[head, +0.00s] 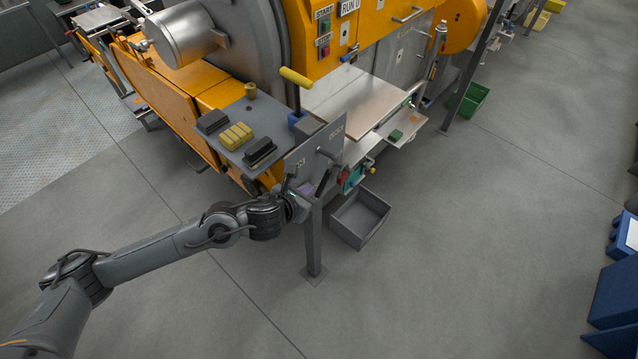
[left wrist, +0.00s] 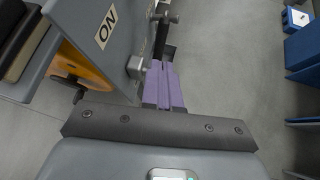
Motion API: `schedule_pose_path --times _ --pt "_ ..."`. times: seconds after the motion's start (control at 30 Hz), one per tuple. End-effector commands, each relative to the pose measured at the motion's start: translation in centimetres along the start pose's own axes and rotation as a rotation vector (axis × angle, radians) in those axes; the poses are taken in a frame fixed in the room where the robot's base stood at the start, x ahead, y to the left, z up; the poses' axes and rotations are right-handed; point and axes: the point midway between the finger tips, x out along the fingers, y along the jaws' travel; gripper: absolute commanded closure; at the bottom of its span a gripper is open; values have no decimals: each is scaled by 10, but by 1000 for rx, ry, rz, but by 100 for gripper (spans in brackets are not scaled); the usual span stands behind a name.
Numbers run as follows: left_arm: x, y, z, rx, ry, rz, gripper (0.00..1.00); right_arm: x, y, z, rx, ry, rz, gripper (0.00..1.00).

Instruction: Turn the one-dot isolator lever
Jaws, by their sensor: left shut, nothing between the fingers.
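A grey upright panel (head: 312,152) stands on a post at the corner of the machine. It also fills the upper left of the left wrist view (left wrist: 92,62), with an ON label (left wrist: 107,29). Lever fittings stick out from its face, including a dark lever arm (left wrist: 160,38) and a grey block (left wrist: 137,67). I cannot make out any dots, so I cannot tell which lever is the one-dot one. My left gripper (head: 306,190) is at the panel's lower front. Its purple fingers (left wrist: 163,84) are shut and empty, close beside the grey block; contact is unclear. My right gripper is out of view.
A grey shelf (head: 228,146) with black and yellow blocks lies behind the panel, beside a yellow-handled lever (head: 296,78). A grey open bin (head: 360,217) stands on the floor right of the post (head: 313,240). The floor in front is clear.

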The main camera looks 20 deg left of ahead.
Motion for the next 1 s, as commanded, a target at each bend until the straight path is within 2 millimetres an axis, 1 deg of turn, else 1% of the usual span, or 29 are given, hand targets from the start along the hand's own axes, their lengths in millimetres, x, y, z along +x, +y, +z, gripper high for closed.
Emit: schedule_pose_path --times 0.03,0.2,0.3,0.43,0.67,1.0 --pt "10 0 1 -5 0 0 100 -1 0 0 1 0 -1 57" --pt "41 0 1 -4 1 0 100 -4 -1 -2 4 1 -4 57" --pt "55 0 2 -3 1 0 100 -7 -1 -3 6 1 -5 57" --pt "70 0 1 -2 1 0 100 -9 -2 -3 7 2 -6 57" --pt "82 0 1 -1 -1 0 100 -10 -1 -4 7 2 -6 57" --pt "84 0 0 -1 -1 0 100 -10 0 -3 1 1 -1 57"
